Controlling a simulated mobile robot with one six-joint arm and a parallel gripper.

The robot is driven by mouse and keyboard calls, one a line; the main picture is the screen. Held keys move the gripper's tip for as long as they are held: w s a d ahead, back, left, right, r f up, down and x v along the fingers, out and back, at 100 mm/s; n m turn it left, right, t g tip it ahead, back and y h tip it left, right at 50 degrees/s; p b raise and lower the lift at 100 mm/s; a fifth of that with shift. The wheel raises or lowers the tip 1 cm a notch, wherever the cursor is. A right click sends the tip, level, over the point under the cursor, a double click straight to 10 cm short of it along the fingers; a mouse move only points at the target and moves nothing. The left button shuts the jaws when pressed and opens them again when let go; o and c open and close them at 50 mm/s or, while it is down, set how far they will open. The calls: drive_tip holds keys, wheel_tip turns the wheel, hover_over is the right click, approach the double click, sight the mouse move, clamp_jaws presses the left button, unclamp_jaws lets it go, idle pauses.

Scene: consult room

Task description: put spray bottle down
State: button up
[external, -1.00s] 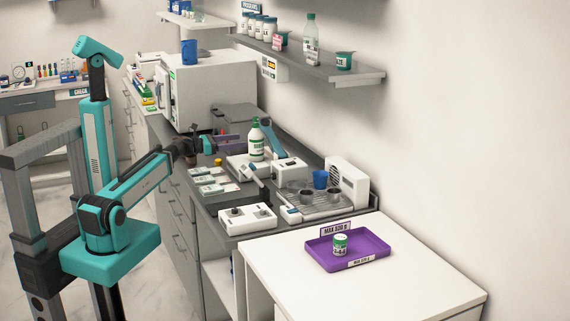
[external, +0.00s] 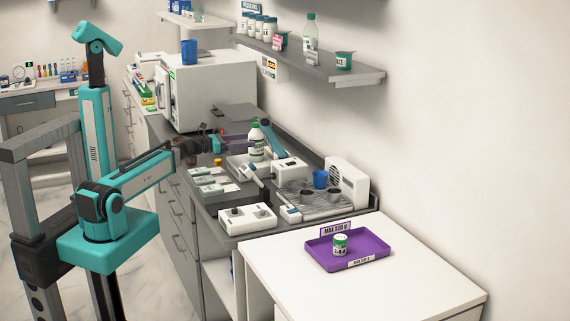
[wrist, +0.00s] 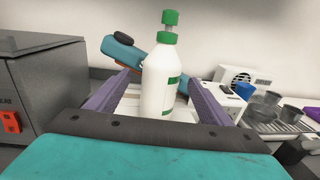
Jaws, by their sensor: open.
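The spray bottle (external: 256,142) is white with a green cap and a green-marked label. It stands upright on a white device on the grey counter. In the wrist view the spray bottle (wrist: 160,75) shows between and beyond the two purple fingers. My gripper (external: 243,144) is open at the bottle's left in the external view. In the wrist view my gripper (wrist: 158,100) has its fingers apart on either side of the bottle, with gaps visible. The bottle's base is partly hidden by my gripper.
A teal-armed device (external: 272,137) is just behind the bottle. A white box-shaped machine (external: 210,90) stands to the left. A blue cup (external: 320,179) and metal cups are on a rack at right. A purple tray (external: 375,244) with a small jar (external: 340,244) lies on the white table.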

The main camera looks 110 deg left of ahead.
sight(256, 138)
drive_tip(key=shift+w, duration=0.1)
idle(0.3)
drive_tip(key=shift+p+x, duration=0.75)
drive_tip(key=shift+x, duration=1.9)
drive_tip(key=shift+d, duration=0.1)
drive_tip(key=c, duration=1.7)
drive_tip(key=shift+r, duration=0.1)
drive_tip(key=shift+c, duration=0.2)
drive_tip(key=shift+r, duration=4.95)
